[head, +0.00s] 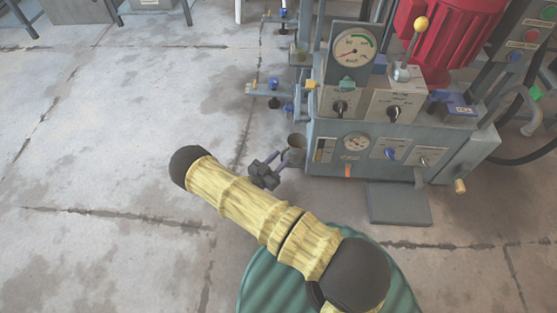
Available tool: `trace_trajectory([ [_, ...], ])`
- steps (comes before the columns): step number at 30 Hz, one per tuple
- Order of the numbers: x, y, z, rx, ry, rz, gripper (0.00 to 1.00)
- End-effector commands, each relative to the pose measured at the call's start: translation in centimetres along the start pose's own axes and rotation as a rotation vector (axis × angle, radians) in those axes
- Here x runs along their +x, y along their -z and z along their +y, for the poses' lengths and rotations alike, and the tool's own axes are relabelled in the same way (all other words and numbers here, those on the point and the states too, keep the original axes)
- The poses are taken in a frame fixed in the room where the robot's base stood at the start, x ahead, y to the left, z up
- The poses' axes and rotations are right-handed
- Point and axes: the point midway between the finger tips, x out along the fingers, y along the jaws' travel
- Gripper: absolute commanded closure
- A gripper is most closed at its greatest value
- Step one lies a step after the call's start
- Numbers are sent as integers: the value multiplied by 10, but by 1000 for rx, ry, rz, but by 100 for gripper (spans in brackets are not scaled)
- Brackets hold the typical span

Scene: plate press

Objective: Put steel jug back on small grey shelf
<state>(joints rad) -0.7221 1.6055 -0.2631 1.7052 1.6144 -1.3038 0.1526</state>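A small steel jug (297,142), grey with a dark open top, shows upright beside the left end of the machine's grey base. My gripper (287,158) is at the jug's lower left, its fingers against the jug's wall. It appears shut on the jug, though the fingers are small and partly merge with it in this view. My yellow arm reaches up and left from the bottom, then bends to the gripper. I cannot make out a small grey shelf with certainty.
The press unit (400,135), with gauges, knobs and a yellow-topped lever (421,25), stands right of the jug. Blue-handled valves (273,84) stick out at its left. A flat grey plate (399,204) lies on the floor in front. Floor at left is clear.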

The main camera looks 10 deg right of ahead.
Motion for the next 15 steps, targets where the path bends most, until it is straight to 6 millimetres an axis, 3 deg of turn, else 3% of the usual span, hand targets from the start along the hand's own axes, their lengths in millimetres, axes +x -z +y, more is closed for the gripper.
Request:
trace_trajectory([
  [5,-22,4,-1,0,3,-1,68],
  [15,-89,4,0,-1,2,-2,68],
])
